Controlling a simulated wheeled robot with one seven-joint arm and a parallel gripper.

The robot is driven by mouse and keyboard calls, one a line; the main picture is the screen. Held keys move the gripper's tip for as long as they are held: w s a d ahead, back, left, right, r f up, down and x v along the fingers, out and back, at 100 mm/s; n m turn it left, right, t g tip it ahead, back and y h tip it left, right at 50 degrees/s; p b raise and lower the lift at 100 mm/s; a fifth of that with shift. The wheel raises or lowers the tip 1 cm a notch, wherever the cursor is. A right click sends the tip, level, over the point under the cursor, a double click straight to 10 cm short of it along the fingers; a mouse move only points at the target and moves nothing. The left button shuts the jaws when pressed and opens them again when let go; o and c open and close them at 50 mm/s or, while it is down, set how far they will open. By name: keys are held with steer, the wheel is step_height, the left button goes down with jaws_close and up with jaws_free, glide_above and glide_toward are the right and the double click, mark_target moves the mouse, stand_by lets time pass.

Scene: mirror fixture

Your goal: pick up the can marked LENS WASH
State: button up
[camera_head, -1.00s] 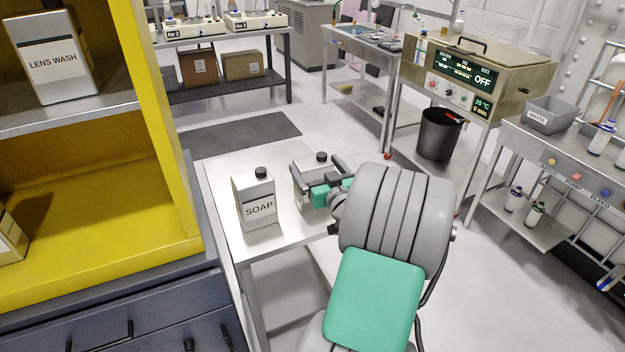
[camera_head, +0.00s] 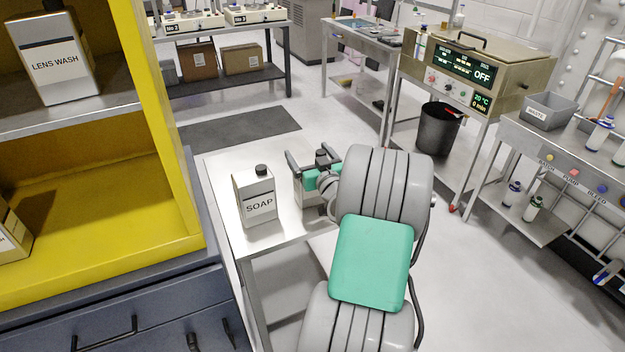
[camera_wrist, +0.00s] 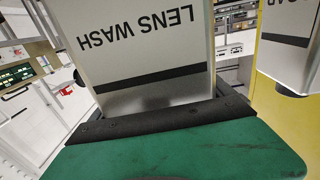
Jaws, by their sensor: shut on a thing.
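A white can marked LENS WASH (camera_wrist: 140,42) fills the upper middle of the wrist view, its label upside down there. In the head view the same can (camera_head: 303,194) is at the small white table, mostly hidden behind my gripper. My gripper (camera_head: 313,159) is shut on this can, with a finger on each side of it. I cannot tell whether its base touches the table. A second can marked LENS WASH (camera_head: 58,66) stands upright on the upper shelf of the yellow cabinet.
A SOAP can (camera_head: 256,197) stands upright just left of the held can, close to my gripper. The yellow cabinet (camera_head: 165,130) rises at the left. A black bin (camera_head: 438,128) stands beyond, at the right.

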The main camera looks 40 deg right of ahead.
steer(key=c, duration=1)
steer(key=shift+r, duration=0.15)
steer(key=shift+c, duration=0.4)
steer(key=shift+r, duration=0.1)
